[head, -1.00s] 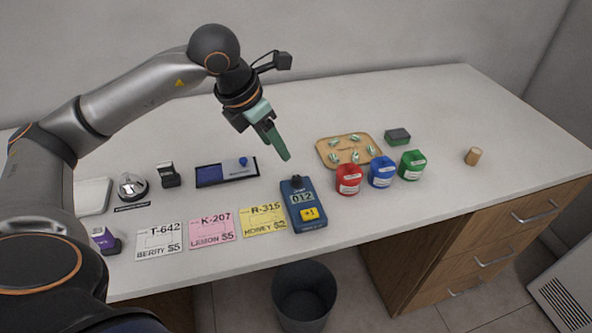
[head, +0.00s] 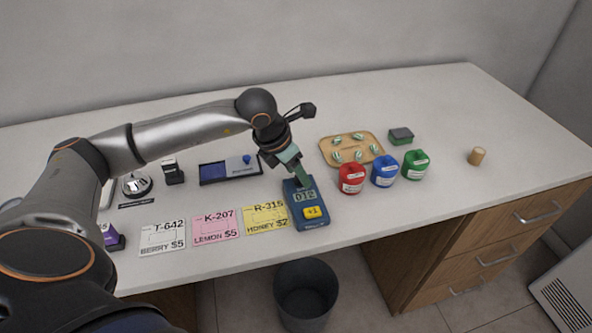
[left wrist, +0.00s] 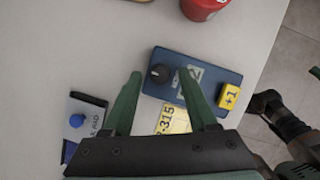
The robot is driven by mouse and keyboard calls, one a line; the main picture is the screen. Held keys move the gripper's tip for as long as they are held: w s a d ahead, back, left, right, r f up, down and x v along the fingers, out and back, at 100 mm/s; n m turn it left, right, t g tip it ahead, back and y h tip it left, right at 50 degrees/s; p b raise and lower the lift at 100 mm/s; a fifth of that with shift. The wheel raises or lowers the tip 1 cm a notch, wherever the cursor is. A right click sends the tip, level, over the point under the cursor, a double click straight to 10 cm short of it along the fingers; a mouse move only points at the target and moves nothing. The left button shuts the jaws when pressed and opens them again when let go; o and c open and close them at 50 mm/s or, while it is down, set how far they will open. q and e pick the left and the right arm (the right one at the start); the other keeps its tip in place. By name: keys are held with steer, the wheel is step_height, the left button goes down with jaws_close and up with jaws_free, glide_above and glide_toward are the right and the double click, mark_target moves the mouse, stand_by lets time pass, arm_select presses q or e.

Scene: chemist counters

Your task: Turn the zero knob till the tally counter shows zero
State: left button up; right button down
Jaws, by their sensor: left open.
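The blue tally counter (head: 311,223) lies near the front edge of the counter top. Its display (head: 304,195) reads 012, and a yellow +1 button (head: 313,212) is below it. My left gripper (head: 304,183) is over the counter's far end and hides the zero knob in the head view. In the left wrist view, the black round zero knob (left wrist: 160,73) shows between the two green fingers of my left gripper (left wrist: 161,76), which are apart. I cannot tell how far above the knob the fingertips are.
Red (head: 351,180), blue (head: 384,172) and green (head: 415,165) containers stand to the right of the tally counter. Price cards, the nearest yellow (head: 266,219), lie to its left. A wooden tray (head: 326,143) lies behind. A grey bin (head: 305,299) stands on the floor below.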

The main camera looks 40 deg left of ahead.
arm_select(q)
steer(key=shift+c, duration=0.4)
jaws_close()
steer(key=shift+m+b, duration=0.3)
